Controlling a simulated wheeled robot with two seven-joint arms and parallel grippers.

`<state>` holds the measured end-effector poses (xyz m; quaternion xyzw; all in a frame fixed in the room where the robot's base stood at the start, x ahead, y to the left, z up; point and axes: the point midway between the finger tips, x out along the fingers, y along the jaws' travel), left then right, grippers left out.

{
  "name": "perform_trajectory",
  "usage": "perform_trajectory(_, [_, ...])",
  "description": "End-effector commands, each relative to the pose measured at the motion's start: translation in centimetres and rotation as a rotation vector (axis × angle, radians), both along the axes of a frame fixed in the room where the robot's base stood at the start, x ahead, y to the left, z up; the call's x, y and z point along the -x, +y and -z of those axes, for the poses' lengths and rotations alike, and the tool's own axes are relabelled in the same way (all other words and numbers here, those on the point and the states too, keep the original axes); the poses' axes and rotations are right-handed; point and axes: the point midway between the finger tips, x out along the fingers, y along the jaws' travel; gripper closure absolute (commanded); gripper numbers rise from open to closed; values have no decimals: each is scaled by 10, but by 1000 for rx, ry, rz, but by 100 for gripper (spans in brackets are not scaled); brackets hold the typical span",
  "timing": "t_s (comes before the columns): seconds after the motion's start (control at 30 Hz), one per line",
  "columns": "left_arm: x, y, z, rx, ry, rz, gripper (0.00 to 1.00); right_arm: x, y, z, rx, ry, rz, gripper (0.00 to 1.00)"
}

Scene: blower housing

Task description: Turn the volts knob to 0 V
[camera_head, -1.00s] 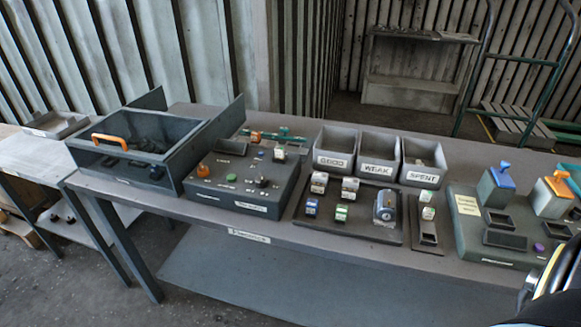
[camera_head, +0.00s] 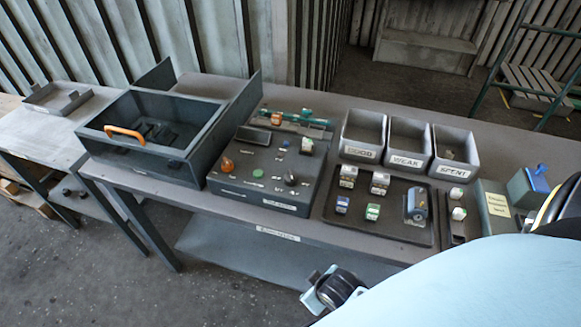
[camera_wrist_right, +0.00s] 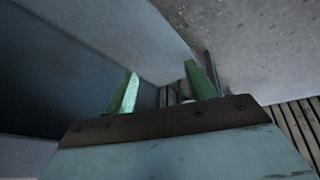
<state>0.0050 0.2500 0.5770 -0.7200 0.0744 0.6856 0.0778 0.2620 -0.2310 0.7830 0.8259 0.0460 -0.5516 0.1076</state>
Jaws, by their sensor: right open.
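The dark control box (camera_head: 240,190) stands on the bench left of centre in the head view. On its top are a black knob (camera_head: 291,179), an orange knob (camera_head: 227,164) and a green button (camera_head: 258,173). The labels and scale marks are too small to read, so I cannot tell which knob is volts or where it points. My right gripper (camera_wrist_right: 161,72) shows in the right wrist view with its two green fingers apart and nothing between them. It is away from the knobs, near a plain grey-blue surface. My left gripper is not in view.
Left of the box is a grey drawer tray with an orange handle (camera_head: 125,132). Right of it are a battery tray (camera_head: 375,222) and bins marked GOOD (camera_head: 362,152), WEAK (camera_head: 406,160) and SPENT (camera_head: 452,172). My light blue arm covers the lower right corner.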

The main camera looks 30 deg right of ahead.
Motion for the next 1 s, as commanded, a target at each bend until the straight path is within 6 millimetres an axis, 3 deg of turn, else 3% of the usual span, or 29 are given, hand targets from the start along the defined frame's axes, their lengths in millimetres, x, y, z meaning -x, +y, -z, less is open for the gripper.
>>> perform_trajectory(0.03, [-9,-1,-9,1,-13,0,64,-8,0,-30,3,-25,4,45])
perform_trajectory(0.1, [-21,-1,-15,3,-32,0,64,-16,-1,-60,8,-48,10,45])
perform_trajectory(0.27, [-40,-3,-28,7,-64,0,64,-25,-3,-118,17,-95,24,45])
perform_trajectory(0.3, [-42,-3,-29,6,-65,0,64,-45,-8,-135,47,-176,18,45])
perform_trajectory(0.47, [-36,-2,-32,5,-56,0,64,-108,-19,-195,147,-467,-22,45])
perform_trajectory(0.57, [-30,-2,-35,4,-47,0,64,-146,-20,-244,213,-675,-73,45])
perform_trajectory(0.63, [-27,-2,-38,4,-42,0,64,-172,-15,-290,267,-853,-132,45])
perform_trajectory(0.73, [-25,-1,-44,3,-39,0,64,-203,4,-372,361,-1152,-275,45])
perform_trajectory(0.83, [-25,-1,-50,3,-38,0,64,-213,40,-451,461,-1444,-491,45])
perform_trajectory(0.87, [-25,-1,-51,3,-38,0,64,-214,52,-466,487,-1510,-565,45])
perform_trajectory(1.0, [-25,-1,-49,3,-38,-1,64,-215,106,-477,575,-1677,-976,45])
